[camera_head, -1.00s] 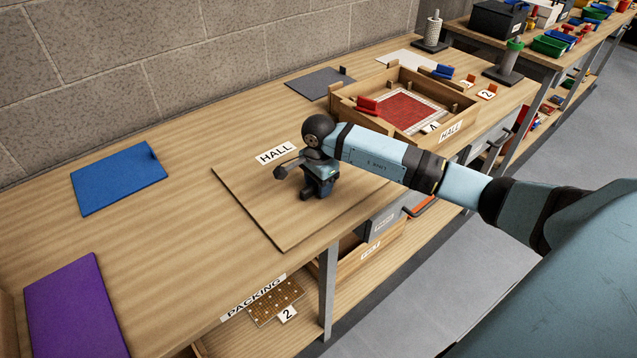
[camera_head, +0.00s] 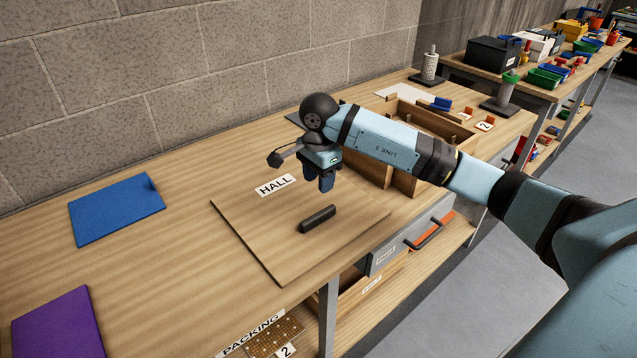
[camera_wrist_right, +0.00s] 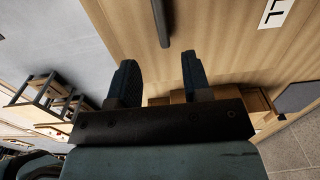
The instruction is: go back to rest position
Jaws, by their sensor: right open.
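My right gripper (camera_head: 325,184) is open and empty, above the back right part of the wooden board labelled HALL (camera_head: 262,226). A dark bar (camera_head: 317,219) lies on that board, just in front of the gripper and apart from it. In the right wrist view my two blue fingers (camera_wrist_right: 160,75) are spread with nothing between them, and the dark bar (camera_wrist_right: 161,22) lies beyond their tips. My left gripper does not show.
A wooden tray (camera_head: 405,185) stands to the right, partly hidden behind my right arm. A blue panel (camera_head: 117,208) and a purple panel (camera_head: 57,325) lie on the left. A black box (camera_head: 492,54) stands farther back. The bench between the blue panel and the board is clear.

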